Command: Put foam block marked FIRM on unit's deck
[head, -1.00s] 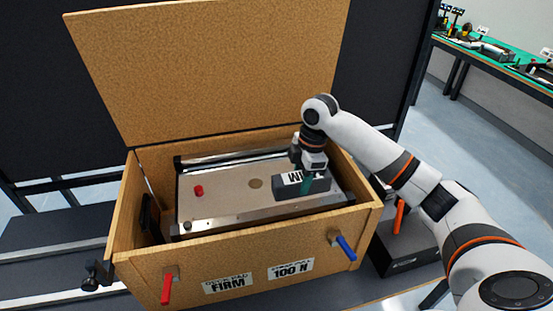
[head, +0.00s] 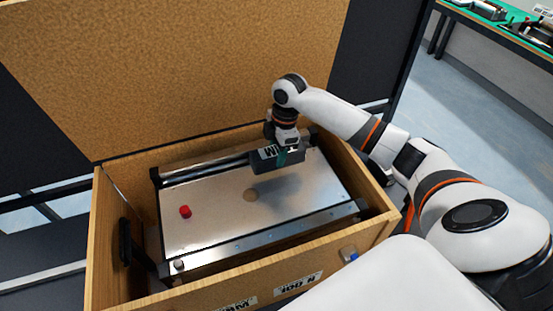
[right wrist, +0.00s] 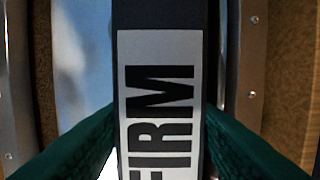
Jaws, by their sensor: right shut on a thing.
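The dark foam block (head: 295,160) has a white label that reads FIRM in the right wrist view (right wrist: 160,100). My right gripper (head: 283,157) is shut on it, with a green finger on each side, as the right wrist view (right wrist: 160,130) also shows. The unit's deck (head: 215,222) is a flat metal plate inside the wooden crate. The block is over its back right part and appears raised, with a shadow on the plate; the exact gap is unclear. My left gripper is not in view.
The crate walls (head: 98,235) surround the unit, and the raised lid (head: 180,70) stands behind. The left half of the deck is otherwise bare.

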